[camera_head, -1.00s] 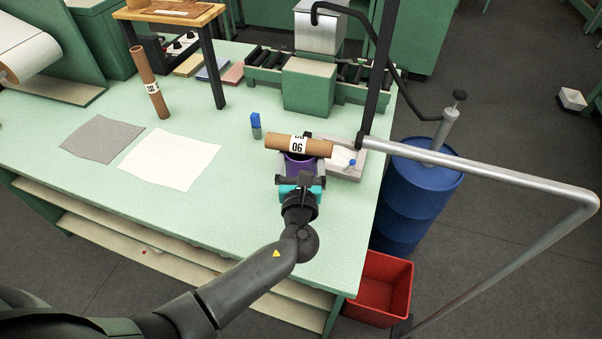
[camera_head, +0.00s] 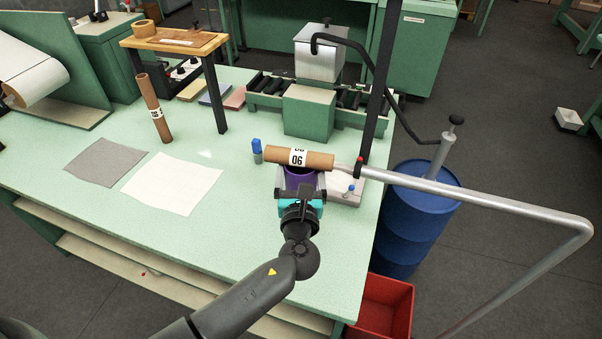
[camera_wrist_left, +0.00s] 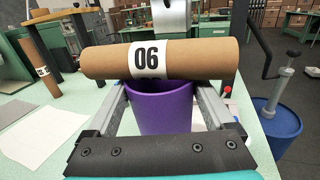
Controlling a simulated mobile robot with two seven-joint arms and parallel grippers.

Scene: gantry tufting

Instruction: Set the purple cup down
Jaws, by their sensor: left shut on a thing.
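The purple cup (camera_head: 304,178) is upright between the fingers of my left gripper (camera_head: 300,184), near the right side of the green table. In the left wrist view the cup (camera_wrist_left: 162,108) fills the space between both fingers of the gripper (camera_wrist_left: 160,98), which is shut on it. A brown cardboard tube marked 06 (camera_head: 322,159) lies crosswise at the cup's far rim and hides part of its opening. Whether the tube touches the cup, and whether the cup's base touches anything, I cannot tell. My right gripper is not in view.
A pale tray (camera_head: 349,194) is right of the cup. A small blue-capped bottle (camera_head: 256,150) stands left of the tube. A white sheet (camera_head: 172,184) lies left on the table (camera_head: 240,225). A metal rail (camera_head: 470,194), blue drum (camera_head: 412,225) and red bin (camera_head: 385,305) are right.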

